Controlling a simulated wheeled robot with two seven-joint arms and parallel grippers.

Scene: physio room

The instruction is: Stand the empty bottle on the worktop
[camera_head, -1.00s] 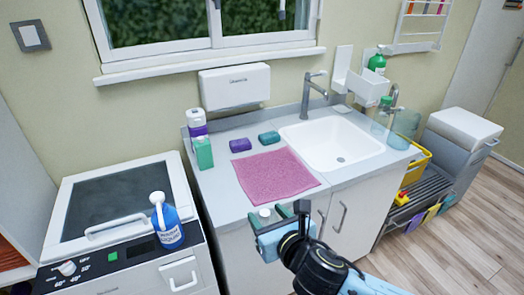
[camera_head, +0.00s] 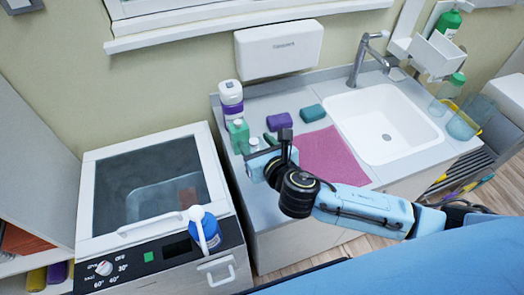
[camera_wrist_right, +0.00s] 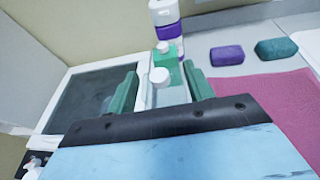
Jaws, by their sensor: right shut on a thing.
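My right gripper (camera_head: 257,147) is over the left part of the worktop (camera_head: 262,205). In the right wrist view its green fingers (camera_wrist_right: 160,82) are shut on a clear bottle with a white cap (camera_wrist_right: 159,76), which looks upright. In the head view mainly the cap of this bottle (camera_head: 253,142) shows; the gripper hides most of the body. I cannot tell whether its base touches the worktop. A green bottle with a white cap (camera_head: 238,136) stands just behind it, a small gap or none between them. My left gripper is not in view.
A white and purple bottle (camera_head: 231,97) stands at the back left. Purple (camera_head: 279,121) and teal (camera_head: 312,113) blocks lie beside a pink cloth (camera_head: 333,155). The sink (camera_head: 385,125) is at right. A glass-lidded appliance (camera_head: 140,180) with a blue bottle (camera_head: 206,232) is left.

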